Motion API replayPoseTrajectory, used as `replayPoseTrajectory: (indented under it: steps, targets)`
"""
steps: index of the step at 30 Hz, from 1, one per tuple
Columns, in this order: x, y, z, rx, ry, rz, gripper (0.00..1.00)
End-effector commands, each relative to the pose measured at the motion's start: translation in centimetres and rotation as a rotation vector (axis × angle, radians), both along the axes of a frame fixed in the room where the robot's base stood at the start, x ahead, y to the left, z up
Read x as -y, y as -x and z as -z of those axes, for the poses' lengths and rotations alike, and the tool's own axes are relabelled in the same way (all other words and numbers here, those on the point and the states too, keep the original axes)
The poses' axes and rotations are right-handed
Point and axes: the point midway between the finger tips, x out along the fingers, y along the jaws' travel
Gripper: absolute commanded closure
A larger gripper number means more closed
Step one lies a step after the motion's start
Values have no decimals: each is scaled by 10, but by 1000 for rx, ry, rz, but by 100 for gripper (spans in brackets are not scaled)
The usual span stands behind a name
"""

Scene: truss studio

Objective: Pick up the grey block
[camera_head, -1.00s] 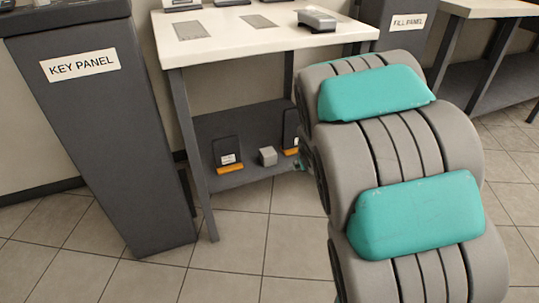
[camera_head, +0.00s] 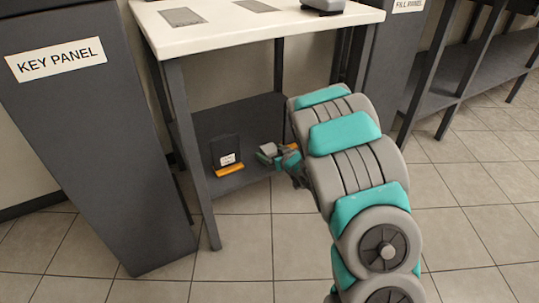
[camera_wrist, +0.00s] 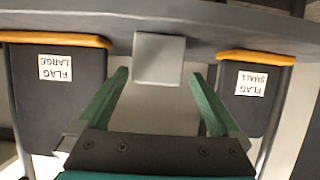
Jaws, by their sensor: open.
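The grey block (camera_wrist: 159,59) stands on the dark lower shelf (camera_wrist: 210,28), which appears upside down in the wrist view. My gripper (camera_wrist: 158,78) is open and empty, its two green fingers pointing at the block. The fingertips appear to either side of the block's near end, with gaps; I cannot tell how far they reach along it. In the head view, the block (camera_head: 268,149) shows small beside my gripper (camera_head: 277,158), partly covered by it.
Dark holders labelled FLAG LARGE (camera_wrist: 60,90) and FLAG SMALL (camera_wrist: 243,95), each with an orange edge, flank the block. The white tabletop (camera_head: 225,32) is above, with a table leg (camera_head: 190,150) at the left. The KEY PANEL stand (camera_head: 90,130) is further left.

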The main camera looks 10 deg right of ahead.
Motion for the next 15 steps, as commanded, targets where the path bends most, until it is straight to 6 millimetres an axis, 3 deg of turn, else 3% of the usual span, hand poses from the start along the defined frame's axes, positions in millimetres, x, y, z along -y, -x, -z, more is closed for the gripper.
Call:
replayPoseTrajectory:
  steps: [15]
  targets:
    - [-12,-48,16,-4,1,2,0]
